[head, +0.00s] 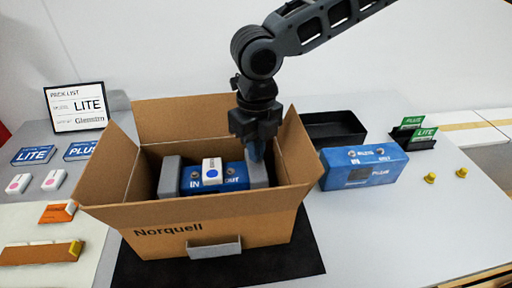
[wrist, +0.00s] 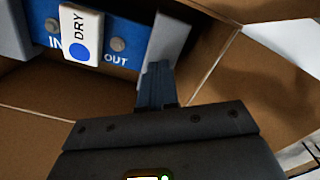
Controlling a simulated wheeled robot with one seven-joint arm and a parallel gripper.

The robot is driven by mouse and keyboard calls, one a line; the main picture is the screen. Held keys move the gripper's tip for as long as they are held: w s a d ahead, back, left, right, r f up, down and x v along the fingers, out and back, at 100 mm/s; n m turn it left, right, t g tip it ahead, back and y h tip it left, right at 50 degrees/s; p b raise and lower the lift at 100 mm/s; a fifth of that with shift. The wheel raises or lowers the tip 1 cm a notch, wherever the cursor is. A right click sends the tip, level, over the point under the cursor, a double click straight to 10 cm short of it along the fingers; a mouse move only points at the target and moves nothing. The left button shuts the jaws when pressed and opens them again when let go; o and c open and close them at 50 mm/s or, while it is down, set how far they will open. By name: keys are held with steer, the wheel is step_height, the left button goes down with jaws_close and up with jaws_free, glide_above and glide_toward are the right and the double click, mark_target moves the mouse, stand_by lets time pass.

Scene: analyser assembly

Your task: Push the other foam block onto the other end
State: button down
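A blue analyser unit (head: 232,177) marked IN and OUT lies in the open cardboard box (head: 165,222), with a white DRY piece (head: 212,171) on top. A grey foam block (head: 170,178) is at its left end. The other grey foam block (head: 259,176) is at its right, OUT end. In the wrist view this right block (wrist: 168,42) stands against or very close to that end; full seating cannot be told. My gripper (head: 257,153) reaches down into the box's right side. Its fingers (wrist: 155,85) are together, nothing visible between them, with tips at or beside the right block.
The box flaps stand open around my gripper, with the right flap (head: 298,150) close by. A blue PLUS unit (head: 362,166) and a black tray (head: 335,128) stand right of the box. Yellow knobs (head: 430,178) lie farther right. A pick list sign (head: 77,107) stands back left.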

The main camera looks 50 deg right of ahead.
steer(key=shift+f, duration=0.6)
stand_by(0.5)
stand_by(0.3)
step_height(320, 180, up, 6)
steer(key=p, duration=0.6)
steer(key=shift+p, duration=0.35)
stand_by(0.4)
